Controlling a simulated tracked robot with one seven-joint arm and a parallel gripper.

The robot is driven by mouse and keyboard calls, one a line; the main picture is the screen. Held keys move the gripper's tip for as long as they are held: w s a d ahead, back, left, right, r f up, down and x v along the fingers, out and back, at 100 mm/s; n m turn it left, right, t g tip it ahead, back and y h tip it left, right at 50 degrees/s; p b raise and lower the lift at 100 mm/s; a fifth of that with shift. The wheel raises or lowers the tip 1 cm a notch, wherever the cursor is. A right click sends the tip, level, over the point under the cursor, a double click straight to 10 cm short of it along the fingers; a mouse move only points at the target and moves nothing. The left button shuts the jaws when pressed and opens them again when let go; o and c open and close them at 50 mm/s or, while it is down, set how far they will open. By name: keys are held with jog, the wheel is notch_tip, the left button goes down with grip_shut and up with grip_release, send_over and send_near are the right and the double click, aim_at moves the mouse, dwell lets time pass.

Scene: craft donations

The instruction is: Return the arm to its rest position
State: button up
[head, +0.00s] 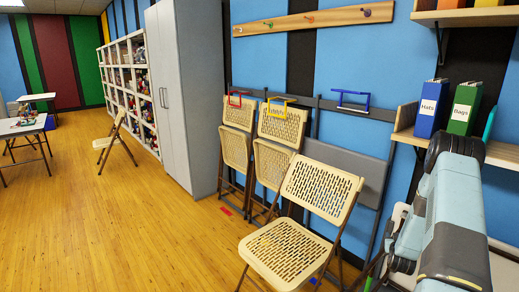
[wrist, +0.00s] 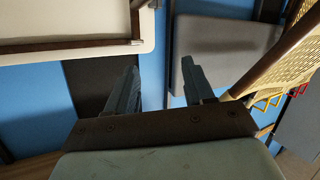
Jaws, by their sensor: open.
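My gripper (wrist: 160,66) shows in the wrist view with its two dark fingers wide apart and nothing between them. Past the fingers are a blue wall, a dark stripe and a grey folded panel. In the head view my arm (head: 445,215) is bent at the right edge, close to the wall shelf. I cannot make out the gripper's fingers in the head view.
An unfolded tan chair (head: 285,255) stands left of my arm, with folded chairs behind it along the wall. A shelf (head: 498,152) holds a blue Hats binder (head: 431,108) and a green Bags binder (head: 464,106).

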jog(key=w+a+r+y, duration=0.1)
jog(key=a+r, duration=0.2)
jog(key=r, duration=0.3)
jog(key=w+a+r+n+g, duration=0.1)
jog(key=a+r, duration=0.1)
jog(key=r, duration=0.4)
jog(key=w+a+r+y, duration=0.1)
jog(key=a+r, duration=0.2)
jog(key=r, duration=0.3)
jog(key=s+a+r+g+y, duration=0.1)
jog(key=s+a+r, duration=0.3)
jog(key=a+r, duration=0.3)
jog(key=s+a+r+g+y, duration=0.15)
jog(key=s+a+r, duration=0.3)
jog(key=r, duration=0.55)
jog(key=s+a+r+n+g, duration=0.1)
jog(key=s+a+r, duration=0.4)
jog(key=s, duration=0.3)
jog(key=s+a+r+g, duration=0.1)
jog(key=s+a+r, duration=0.4)
jog(key=s, duration=0.3)
jog(key=s+a+r+g+y, duration=0.1)
jog(key=s+a, duration=0.2)
jog(key=s, duration=0.7)
jog(key=s+a+r+g+y, duration=0.1)
jog(key=s+a, duration=0.2)
jog(key=s, duration=0.7)
jog(key=shift+s+n, duration=0.35)
jog(key=shift+n, duration=0.05)
jog(key=shift+g, duration=0.25)
